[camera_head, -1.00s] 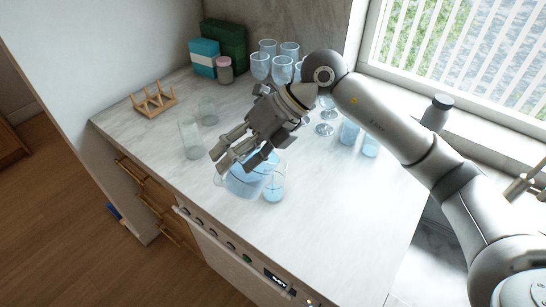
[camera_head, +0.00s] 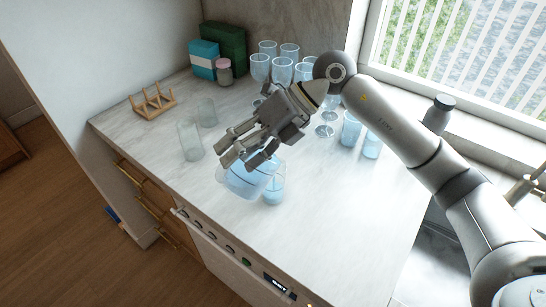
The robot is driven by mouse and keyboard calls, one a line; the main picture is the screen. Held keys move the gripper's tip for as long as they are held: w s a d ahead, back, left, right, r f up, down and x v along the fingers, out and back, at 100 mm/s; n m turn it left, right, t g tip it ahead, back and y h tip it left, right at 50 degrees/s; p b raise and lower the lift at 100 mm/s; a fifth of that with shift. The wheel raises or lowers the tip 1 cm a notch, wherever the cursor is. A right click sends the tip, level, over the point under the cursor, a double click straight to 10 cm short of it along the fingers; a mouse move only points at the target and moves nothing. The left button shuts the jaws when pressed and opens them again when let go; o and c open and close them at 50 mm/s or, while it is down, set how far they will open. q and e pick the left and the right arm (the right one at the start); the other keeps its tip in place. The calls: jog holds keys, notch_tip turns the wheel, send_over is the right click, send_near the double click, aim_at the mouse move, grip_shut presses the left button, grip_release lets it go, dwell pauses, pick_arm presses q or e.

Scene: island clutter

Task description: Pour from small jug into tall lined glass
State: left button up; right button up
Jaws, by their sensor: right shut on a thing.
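My right gripper (camera_head: 244,153) is shut on a clear bluish jug (camera_head: 243,184), which looks tilted. The fingers and palm hide part of its upper side. A clear glass with light blue in it (camera_head: 273,193) stands just right of the jug, and the two overlap in view. I cannot tell whether they touch. Two clear, greyish glasses stand to the left on the counter: a taller one (camera_head: 190,142) and a shorter one (camera_head: 207,112). I cannot tell for sure which glass is the lined one. My left gripper is not in view.
Several stemmed glasses (camera_head: 260,68) stand at the back, and two bluish tumblers (camera_head: 351,130) stand behind my arm. A wooden rack (camera_head: 153,103), teal box (camera_head: 204,58), green box (camera_head: 226,44) and pink-lidded jar (camera_head: 224,72) stand back left. The counter's front right (camera_head: 335,205) is clear.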

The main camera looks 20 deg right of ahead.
dwell(0.6)
jog(key=shift+d+r+y, duration=0.15)
jog(key=shift+y, duration=0.15)
jog(key=shift+b, duration=0.35)
dwell(0.7)
jog(key=shift+w+d, duration=0.1)
jog(key=shift+w, duration=0.05)
jog(key=shift+g, duration=0.3)
jog(key=shift+d, duration=0.1)
jog(key=shift+a+r, duration=0.1)
jog(key=shift+a, duration=0.1)
dwell(0.3)
